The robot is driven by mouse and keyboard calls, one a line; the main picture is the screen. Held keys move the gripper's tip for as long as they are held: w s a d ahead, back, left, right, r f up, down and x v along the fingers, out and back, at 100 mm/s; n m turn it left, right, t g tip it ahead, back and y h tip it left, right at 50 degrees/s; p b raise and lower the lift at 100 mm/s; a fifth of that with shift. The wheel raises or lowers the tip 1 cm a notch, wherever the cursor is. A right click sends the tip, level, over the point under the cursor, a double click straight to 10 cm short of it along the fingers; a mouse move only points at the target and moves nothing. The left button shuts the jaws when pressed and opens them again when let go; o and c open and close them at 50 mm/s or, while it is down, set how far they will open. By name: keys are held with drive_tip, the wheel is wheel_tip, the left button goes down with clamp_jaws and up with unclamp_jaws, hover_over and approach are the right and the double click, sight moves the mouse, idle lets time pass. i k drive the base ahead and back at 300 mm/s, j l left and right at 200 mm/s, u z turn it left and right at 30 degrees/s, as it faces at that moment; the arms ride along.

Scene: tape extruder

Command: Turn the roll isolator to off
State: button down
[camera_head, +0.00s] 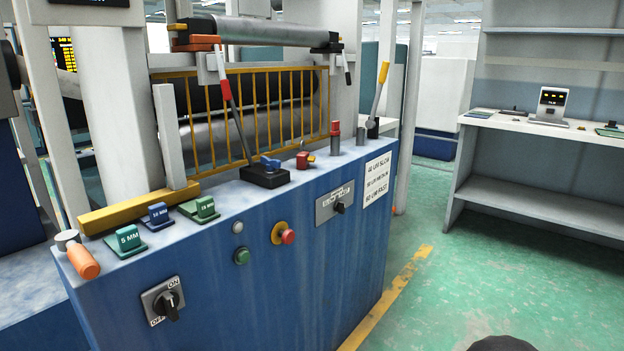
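A rotary switch (163,300) with a black knob on a grey plate sits low on the left of the blue machine's front face. Its plate reads ON at the upper right and OFF at the lower left. It is the only switch with readable ON and OFF marks; no text names it the roll isolator. I cannot tell surely which mark the knob points at. My gripper is not in view, and nothing touches the switch.
The blue cabinet (330,268) also carries a green button (242,257), a red button (288,237) and a selector (339,207). A hammer with an orange handle (83,262) and gauge blocks lie on its top left. Green floor (480,270) is clear at right, before a white shelf unit (530,196).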

sight(166, 303)
drive_tip(key=u, duration=1.5)
